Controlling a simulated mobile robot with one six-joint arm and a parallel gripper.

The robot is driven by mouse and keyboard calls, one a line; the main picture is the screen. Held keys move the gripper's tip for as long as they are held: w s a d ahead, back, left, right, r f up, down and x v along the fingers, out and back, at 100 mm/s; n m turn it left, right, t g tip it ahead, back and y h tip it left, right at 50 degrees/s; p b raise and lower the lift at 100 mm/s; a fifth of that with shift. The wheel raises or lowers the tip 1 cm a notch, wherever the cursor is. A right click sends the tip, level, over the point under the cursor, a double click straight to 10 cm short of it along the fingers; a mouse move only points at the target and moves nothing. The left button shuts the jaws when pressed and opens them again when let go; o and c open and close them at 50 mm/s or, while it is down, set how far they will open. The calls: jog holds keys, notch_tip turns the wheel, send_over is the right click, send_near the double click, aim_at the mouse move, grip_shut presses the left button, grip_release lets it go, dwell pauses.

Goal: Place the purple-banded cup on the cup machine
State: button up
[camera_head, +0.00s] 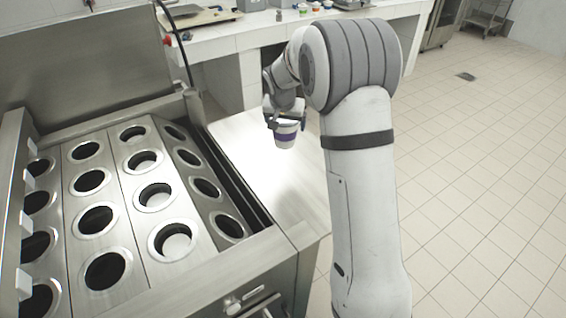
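The purple-banded cup (285,134) is white with a purple band and hangs roughly upright below my gripper (286,118). My gripper is shut on the cup near its upper part and holds it over the light side board of the machine, right of the rows of holes. The cup machine (142,254) is a large steel unit at the left with several rows of round holes. Some holes look dark and empty; a few show a pale surface inside. The far side of the cup is hidden.
The machine's side board (262,176) is bare. A dark slot (236,180) runs between it and the holes. A raised steel back panel (85,60) stands behind the holes. A white counter (232,32) at the back holds small cups and trays. Open tiled floor lies right.

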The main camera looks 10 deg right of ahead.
jog(key=shift+s+f+b, duration=0.1)
jog(key=shift+f+b, duration=0.3)
jog(key=shift+f, duration=0.3)
send_over(286, 168)
notch_tip(286, 168, down, 10)
jog(key=shift+r+p, duration=0.1)
jog(key=shift+p, duration=0.2)
jog(key=shift+f+b, duration=0.25)
jog(key=shift+b, duration=0.05)
jog(key=o, duration=1.1)
jog(key=shift+r, duration=0.1)
